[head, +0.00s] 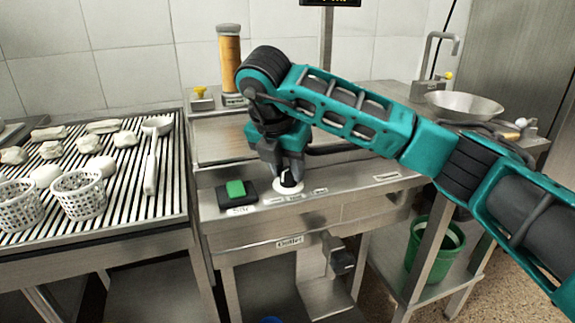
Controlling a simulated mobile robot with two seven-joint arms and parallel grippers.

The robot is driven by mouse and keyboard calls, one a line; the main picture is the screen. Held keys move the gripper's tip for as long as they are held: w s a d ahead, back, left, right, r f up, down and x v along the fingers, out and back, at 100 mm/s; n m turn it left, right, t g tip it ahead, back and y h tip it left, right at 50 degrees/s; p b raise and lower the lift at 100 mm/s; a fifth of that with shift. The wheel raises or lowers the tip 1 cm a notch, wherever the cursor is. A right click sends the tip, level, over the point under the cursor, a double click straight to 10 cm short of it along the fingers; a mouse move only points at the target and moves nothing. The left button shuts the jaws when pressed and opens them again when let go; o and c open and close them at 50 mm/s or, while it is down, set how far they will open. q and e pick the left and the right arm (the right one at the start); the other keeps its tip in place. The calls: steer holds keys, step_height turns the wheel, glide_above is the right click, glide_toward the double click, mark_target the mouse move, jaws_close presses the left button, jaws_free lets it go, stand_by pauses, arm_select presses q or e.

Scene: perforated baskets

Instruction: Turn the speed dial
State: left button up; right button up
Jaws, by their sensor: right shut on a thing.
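The speed dial (288,181) is a black knob on a round white plate, set on the front ledge of the steel machine (330,172). My right gripper (288,176) points down at the dial from above and is shut on its knob. The fingers hide part of the knob, so its exact pointer angle is hard to tell. My left gripper is not in the head view.
A green button on a black box (236,190) sits just left of the dial. A steel bowl (463,106) stands at right, and a green bucket (434,250) is below.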

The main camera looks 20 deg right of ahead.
stand_by(0.6)
steer(key=o, duration=1)
steer(key=p+v, duration=0.3)
steer(key=v, duration=1)
steer(key=shift+w+a+p, duration=0.1)
steer(key=shift+w+p, duration=0.05)
steer(key=shift+p, duration=0.2)
